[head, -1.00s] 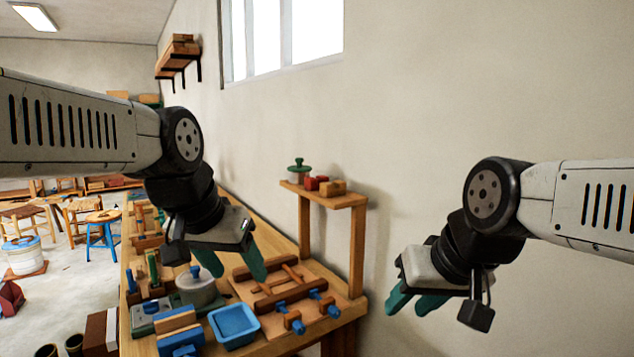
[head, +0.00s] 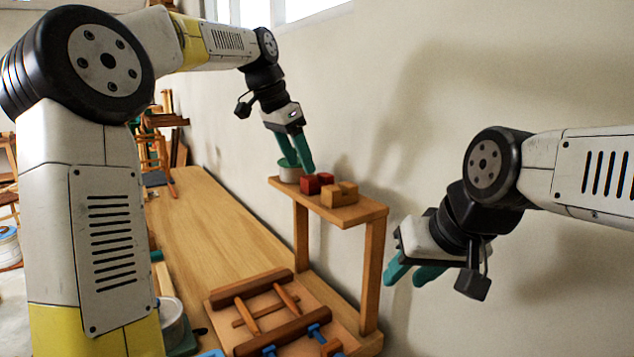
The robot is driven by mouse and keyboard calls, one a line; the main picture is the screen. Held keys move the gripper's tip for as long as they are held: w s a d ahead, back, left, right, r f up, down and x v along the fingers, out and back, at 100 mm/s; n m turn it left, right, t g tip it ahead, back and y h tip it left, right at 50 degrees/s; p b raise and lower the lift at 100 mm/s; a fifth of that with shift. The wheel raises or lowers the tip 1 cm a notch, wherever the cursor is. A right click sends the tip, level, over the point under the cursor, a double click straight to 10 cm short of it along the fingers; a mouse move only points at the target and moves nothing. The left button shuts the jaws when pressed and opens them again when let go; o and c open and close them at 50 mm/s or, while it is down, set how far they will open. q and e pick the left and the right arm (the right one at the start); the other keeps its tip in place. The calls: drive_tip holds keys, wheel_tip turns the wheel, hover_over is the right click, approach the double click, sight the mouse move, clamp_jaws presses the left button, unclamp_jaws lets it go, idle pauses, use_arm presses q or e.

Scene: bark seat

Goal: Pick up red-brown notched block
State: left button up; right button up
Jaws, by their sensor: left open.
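The red-brown notched block (head: 311,185) sits on the small raised wooden shelf (head: 367,211), beside a tan wooden block. My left gripper (head: 298,166) points down with its green fingers just above and behind the red-brown block. It is open, and the block is not clearly between its fingers. I cannot tell whether the fingers touch anything. My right gripper (head: 411,277) is open and empty, to the right of the shelf in front of the wall.
The tan notched block (head: 339,195) stands close to the right of the red-brown one. A pale round pot (head: 289,172) stands behind, partly hidden by my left fingers. A wooden clamp frame (head: 266,308) lies below on the long bench (head: 201,220). The wall is close behind the shelf.

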sight(309, 177)
use_arm(q)
drive_tip(key=x, duration=0.6)
drive_tip(key=shift+w+d+f, duration=0.1)
drive_tip(key=shift+w+d, duration=0.25)
drive_tip(key=shift+w, duration=0.05)
clamp_jaws()
